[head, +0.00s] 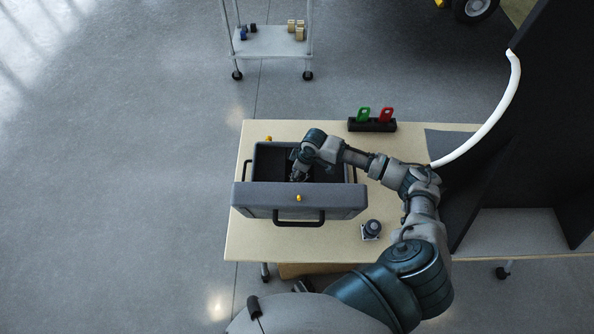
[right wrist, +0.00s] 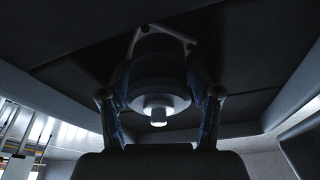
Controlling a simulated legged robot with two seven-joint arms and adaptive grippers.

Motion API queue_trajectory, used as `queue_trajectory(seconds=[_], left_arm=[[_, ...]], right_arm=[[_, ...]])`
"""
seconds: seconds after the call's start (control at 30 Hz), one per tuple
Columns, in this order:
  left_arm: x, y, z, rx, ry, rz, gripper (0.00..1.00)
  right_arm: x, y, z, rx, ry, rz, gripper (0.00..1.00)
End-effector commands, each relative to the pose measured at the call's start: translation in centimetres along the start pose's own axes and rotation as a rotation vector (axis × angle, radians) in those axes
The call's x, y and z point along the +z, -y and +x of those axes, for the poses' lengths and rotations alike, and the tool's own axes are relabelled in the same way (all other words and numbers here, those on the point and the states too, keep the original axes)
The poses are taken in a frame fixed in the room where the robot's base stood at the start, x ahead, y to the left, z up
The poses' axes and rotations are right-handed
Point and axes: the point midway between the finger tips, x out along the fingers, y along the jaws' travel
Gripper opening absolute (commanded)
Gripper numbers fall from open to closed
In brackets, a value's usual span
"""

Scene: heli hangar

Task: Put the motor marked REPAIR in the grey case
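The grey case (head: 347,200) stands open on the table, with a dark inside. My right arm reaches over its rim, and my right gripper (head: 298,177) is down inside it. In the right wrist view the right gripper (right wrist: 160,103) has its fingers against both sides of a dark round motor (right wrist: 158,82) with a pale shaft end and a flange on its far side, close to the case's dark floor. I cannot tell whether the flange touches the floor. A second motor (head: 371,229) stands on the table right of the case. No REPAIR marking is readable. My left gripper is out of view.
A black holder (head: 372,126) with a green and a red tag stands at the table's (head: 253,240) back. A dark panel with a white curved tube (head: 497,115) rises at the right. A cart (head: 270,42) with small items stands beyond open floor.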

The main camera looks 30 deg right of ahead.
Motion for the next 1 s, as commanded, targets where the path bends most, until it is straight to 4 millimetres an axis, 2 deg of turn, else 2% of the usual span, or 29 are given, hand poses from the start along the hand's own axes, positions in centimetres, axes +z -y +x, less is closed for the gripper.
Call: queue_trajectory(seconds=[0.17,0.27,0.3,0.5,0.7,1.0], left_arm=[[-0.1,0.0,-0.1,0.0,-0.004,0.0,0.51],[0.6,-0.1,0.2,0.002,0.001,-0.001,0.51],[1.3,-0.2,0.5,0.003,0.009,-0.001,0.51],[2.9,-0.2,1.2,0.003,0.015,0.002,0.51],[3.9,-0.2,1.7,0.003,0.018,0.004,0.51],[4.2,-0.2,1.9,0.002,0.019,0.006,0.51]], right_arm=[[0.0,-0.1,-0.9,0.001,-0.002,0.001,0.63],[-0.1,-0.1,-2.5,0.002,-0.002,0.0,0.63],[0.0,-0.1,-3.4,0.003,-0.002,-0.001,0.63],[-0.1,-0.1,-8.1,0.002,-0.002,0.0,0.63],[-0.1,-0.1,-11.2,0.002,-0.001,0.0,0.63],[-0.1,0.0,-12.2,-0.001,0.0,0.001,0.63]])
